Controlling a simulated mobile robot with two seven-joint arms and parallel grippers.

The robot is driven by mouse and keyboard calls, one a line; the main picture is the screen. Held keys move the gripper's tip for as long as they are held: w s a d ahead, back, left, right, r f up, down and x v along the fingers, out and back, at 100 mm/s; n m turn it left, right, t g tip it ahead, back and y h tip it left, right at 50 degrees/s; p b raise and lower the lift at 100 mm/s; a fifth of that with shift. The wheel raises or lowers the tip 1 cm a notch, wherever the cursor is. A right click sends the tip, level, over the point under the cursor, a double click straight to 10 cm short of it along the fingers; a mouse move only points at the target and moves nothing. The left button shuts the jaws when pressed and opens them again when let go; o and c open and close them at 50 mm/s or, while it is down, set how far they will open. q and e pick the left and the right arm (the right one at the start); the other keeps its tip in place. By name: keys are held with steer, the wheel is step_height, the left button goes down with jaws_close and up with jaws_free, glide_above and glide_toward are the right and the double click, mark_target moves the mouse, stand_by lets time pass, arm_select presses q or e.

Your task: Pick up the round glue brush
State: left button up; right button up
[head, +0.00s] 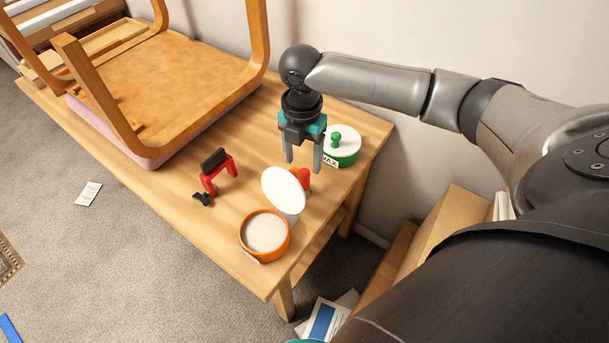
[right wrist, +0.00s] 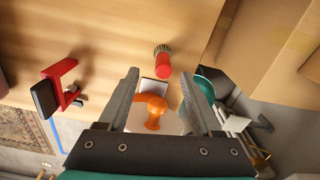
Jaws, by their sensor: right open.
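The round glue brush (right wrist: 164,62) has a red handle and dark bristles. It is near the table edge, beyond my fingertips in the right wrist view. My right gripper (head: 303,164) is open and empty, above the table close to the brush. In the right wrist view an orange knob (right wrist: 153,106) on a white disc lies between the fingers (right wrist: 164,90) in the picture, nearer the camera than the brush. My left gripper is not in view.
An orange pot (head: 243,236) stands at the table's front corner, a green-and-white tin (head: 343,158) behind my right gripper. A red clamp (head: 220,172) stands to the left. An upturned chair (head: 180,75) fills the table's far left. Cardboard boxes (head: 450,225) stand right of the table.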

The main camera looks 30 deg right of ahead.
mark_target(305, 171)
steer(key=shift+s+f, duration=0.1)
steer(key=shift+f, duration=0.45)
steer(key=f+b, duration=0.2)
steer(key=f, duration=0.2)
steer(key=shift+s+f, duration=0.2)
steer(key=shift+r, duration=0.1)
steer(key=shift+c, duration=1.9)
steer(key=shift+d, duration=0.1)
steer(key=c, duration=0.6)
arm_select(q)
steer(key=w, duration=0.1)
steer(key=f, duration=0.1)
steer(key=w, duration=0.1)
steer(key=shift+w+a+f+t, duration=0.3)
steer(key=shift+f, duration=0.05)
arm_select(e)
jaws_close()
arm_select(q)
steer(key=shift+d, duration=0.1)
